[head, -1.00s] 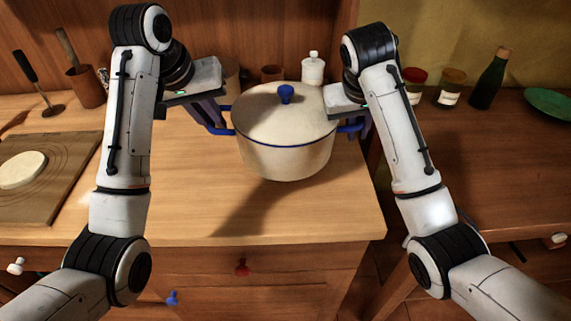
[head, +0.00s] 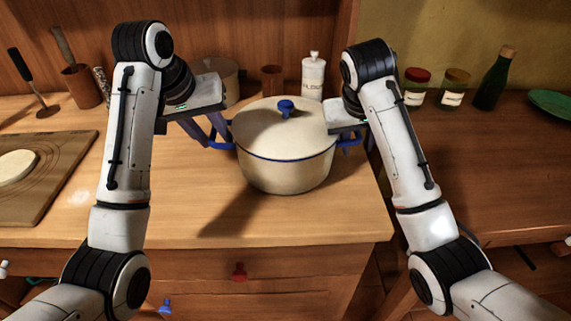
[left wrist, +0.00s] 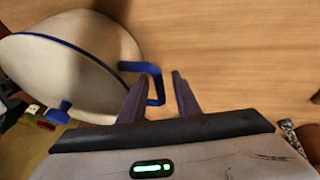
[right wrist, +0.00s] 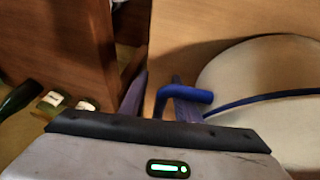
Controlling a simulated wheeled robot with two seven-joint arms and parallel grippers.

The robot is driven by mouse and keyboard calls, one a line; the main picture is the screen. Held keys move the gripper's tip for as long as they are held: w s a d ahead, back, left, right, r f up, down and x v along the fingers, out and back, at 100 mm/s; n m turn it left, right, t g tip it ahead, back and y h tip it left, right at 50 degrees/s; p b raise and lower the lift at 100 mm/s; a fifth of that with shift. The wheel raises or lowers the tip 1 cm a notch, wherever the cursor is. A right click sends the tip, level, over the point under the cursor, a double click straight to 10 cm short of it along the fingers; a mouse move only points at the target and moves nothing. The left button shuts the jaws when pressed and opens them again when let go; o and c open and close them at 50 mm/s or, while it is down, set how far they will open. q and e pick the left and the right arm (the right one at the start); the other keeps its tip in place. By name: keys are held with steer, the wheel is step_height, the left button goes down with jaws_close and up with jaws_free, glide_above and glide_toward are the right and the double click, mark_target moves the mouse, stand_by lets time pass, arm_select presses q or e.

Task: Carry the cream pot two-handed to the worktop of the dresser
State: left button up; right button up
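The cream pot (head: 285,165), with lid, blue knob and blue side handles, is upright over the left counter near its right end. I cannot tell whether its base touches the wood. My right gripper (right wrist: 156,85) is likewise around the right blue handle (right wrist: 190,94). In the head view, the arms partly hide the fingers. The pot also shows in the left wrist view (left wrist: 85,60) and right wrist view (right wrist: 270,80). I cannot tell which unit is the dresser.
A white bottle (head: 313,75), a small brown cup (head: 271,79) and another pot (head: 217,75) stand behind. A board with dough (head: 60,185) lies left. Across a gap, the right worktop (head: 480,160) holds jars (head: 453,90), a green bottle (head: 494,80) and a green plate (head: 550,103); its front is clear.

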arm_select(q)
steer(key=shift+a+r, duration=0.15)
steer(key=shift+r, duration=0.4)
steer(key=v, duration=1)
steer(key=shift+s+r, duration=0.3)
steer(key=shift+s, duration=0.1)
